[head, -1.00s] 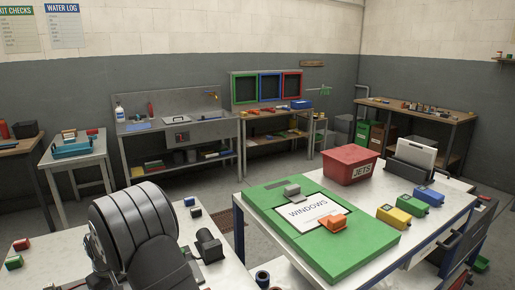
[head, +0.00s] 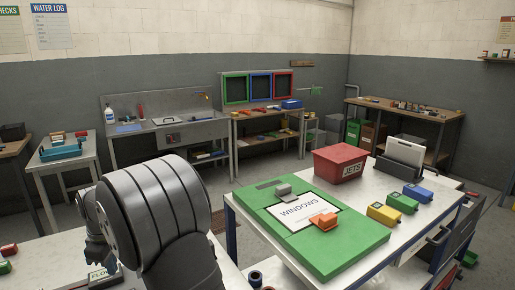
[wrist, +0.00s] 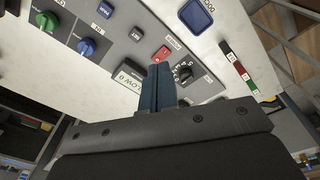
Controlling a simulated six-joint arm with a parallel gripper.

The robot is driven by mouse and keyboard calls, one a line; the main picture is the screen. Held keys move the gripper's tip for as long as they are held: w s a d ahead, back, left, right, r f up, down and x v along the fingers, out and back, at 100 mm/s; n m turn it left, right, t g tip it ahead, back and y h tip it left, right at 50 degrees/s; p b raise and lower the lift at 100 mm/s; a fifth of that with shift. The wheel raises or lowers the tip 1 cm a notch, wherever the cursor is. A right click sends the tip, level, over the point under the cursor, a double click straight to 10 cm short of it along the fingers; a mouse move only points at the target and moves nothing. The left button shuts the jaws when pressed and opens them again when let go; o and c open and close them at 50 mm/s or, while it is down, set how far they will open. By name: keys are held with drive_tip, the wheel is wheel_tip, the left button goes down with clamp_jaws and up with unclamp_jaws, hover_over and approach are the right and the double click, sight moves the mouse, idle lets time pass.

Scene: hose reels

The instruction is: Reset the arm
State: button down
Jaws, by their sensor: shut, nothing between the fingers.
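My gripper (wrist: 160,70) shows in the wrist view with its two dark blue fingers pressed together and nothing between them. The fingertips overlap a grey control panel (wrist: 119,46) in the picture, close to a red switch (wrist: 162,54) and a black dial (wrist: 183,72). I cannot tell whether they touch it.
Green (wrist: 47,21) and blue (wrist: 88,47) knobs sit on the panel. In the head view a table on the right bears a green board (head: 340,258), a red JETS bin (head: 340,164), and yellow, green and blue blocks (head: 403,202). Grey floor lies beyond.

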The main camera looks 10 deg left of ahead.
drive_tip(key=d+r+n, duration=0.3)
drive_tip(key=d+r, duration=0.1)
drive_tip(key=shift+d+n+h, duration=0.3)
drive_tip(key=shift+d+n, duration=0.1)
drive_tip(key=shift+s+r, duration=0.1)
